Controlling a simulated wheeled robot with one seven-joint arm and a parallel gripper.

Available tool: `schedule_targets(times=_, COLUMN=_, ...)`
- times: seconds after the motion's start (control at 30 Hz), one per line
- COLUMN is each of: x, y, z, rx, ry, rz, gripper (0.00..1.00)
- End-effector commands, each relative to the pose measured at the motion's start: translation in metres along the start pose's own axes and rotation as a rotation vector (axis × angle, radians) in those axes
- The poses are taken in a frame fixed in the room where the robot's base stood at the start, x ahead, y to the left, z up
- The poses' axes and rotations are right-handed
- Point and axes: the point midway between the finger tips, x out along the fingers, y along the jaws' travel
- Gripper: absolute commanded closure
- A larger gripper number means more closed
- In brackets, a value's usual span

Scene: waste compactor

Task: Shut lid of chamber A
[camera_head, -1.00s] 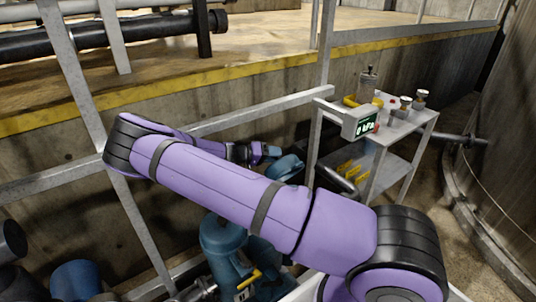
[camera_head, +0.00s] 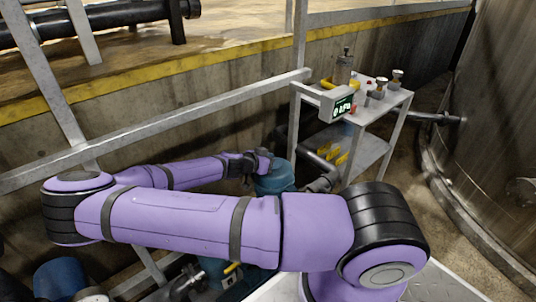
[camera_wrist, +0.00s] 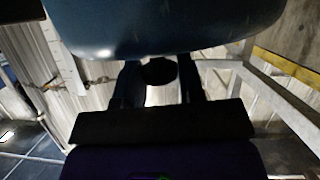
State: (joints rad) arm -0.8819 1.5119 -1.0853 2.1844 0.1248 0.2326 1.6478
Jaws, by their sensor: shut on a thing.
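A blue rounded lid (camera_head: 275,180) shows beyond my forearm in the head view, left of the small metal table. Its lower part is hidden by my arm. My gripper (camera_head: 264,158) is at its upper left edge. In the wrist view the smooth blue lid (camera_wrist: 165,28) fills the top, close to the camera. My gripper's dark fingers (camera_wrist: 160,82) are shut on a dark rounded part (camera_wrist: 158,70), seemingly the lid's handle. A blue vessel body (camera_head: 222,272) shows partly below my arm. No chamber label is readable.
A metal table (camera_head: 385,110) with a green-lit display (camera_head: 342,105) and knobs stands to the right of the lid. Grey railings (camera_head: 200,115) run behind my arm. A large curved tank wall (camera_head: 505,110) closes the right side. Another blue vessel (camera_head: 60,278) is at lower left.

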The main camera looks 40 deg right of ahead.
Motion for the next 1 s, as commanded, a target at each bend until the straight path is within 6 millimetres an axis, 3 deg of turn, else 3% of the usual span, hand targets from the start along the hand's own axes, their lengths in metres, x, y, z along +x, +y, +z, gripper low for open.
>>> schedule_targets(times=0.3, x=0.005, y=0.01, z=0.013, rx=0.013, ry=0.0, rz=-0.008, gripper=1.0)
schedule_targets(times=0.87, x=0.007, y=0.014, z=0.018, rx=0.01, ry=-0.004, rz=-0.001, gripper=1.0)
schedule_targets(times=0.9, x=0.007, y=0.014, z=0.018, rx=0.01, ry=-0.003, rz=-0.001, gripper=0.55)
schedule_targets(times=0.97, x=0.007, y=0.014, z=0.018, rx=0.01, ry=-0.003, rz=-0.001, gripper=0.42)
schedule_targets(times=1.0, x=0.007, y=0.014, z=0.018, rx=0.01, ry=-0.003, rz=-0.002, gripper=0.4)
